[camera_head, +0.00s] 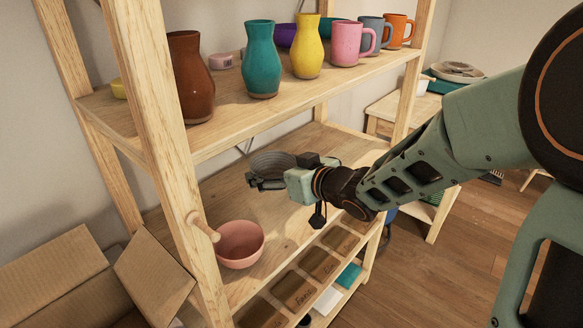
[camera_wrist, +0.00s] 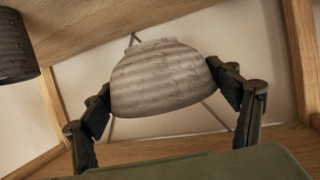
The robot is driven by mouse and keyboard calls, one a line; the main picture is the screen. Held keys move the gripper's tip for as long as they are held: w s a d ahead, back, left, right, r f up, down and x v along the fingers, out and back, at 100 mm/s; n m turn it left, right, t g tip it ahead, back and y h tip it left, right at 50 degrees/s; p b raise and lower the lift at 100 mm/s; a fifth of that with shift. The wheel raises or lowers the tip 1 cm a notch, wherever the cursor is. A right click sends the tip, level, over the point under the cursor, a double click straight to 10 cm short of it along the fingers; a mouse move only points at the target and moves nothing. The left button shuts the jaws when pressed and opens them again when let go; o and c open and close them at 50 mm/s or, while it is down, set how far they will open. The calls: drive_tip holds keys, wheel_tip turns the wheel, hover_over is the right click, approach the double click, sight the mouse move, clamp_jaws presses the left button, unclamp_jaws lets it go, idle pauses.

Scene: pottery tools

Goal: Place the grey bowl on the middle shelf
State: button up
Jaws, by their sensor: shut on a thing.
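The grey bowl (camera_head: 273,161) is over the middle shelf (camera_head: 290,208), in the shelf unit's back part. My gripper (camera_head: 268,180) is shut on the bowl. In the wrist view the ridged grey bowl (camera_wrist: 158,78) sits between the two fingers of my gripper (camera_wrist: 162,95), one at each side. In the head view the gripper hides the bowl's lower front. I cannot tell whether its base touches the board.
A pink bowl (camera_head: 239,243) stands on the middle shelf nearer the left post. The upper shelf (camera_head: 222,119) holds vases and mugs above my gripper. A wooden post (camera_head: 172,150) and cardboard box (camera_head: 70,275) are at left. A dark cylinder (camera_wrist: 17,45) shows in the wrist view.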

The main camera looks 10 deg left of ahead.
drive_tip(key=w+f, duration=0.1)
drive_tip(key=f, duration=0.1)
drive_tip(key=w+a+f+b, duration=0.1)
drive_tip(key=w+f, duration=0.1)
drive_tip(key=w+f+b, duration=0.1)
drive_tip(key=w+f, duration=0.1)
drive_tip(key=shift+a, duration=0.25)
drive_tip(key=shift+f+b, duration=0.55)
drive_tip(key=shift+f, duration=1)
drive_tip(key=shift+f, duration=0.2)
drive_tip(key=o, duration=1.5)
drive_tip(key=shift+r, duration=0.3)
drive_tip(key=p+v, duration=0.3)
drive_tip(key=v, duration=0.9)
drive_tip(key=shift+f, duration=0.1)
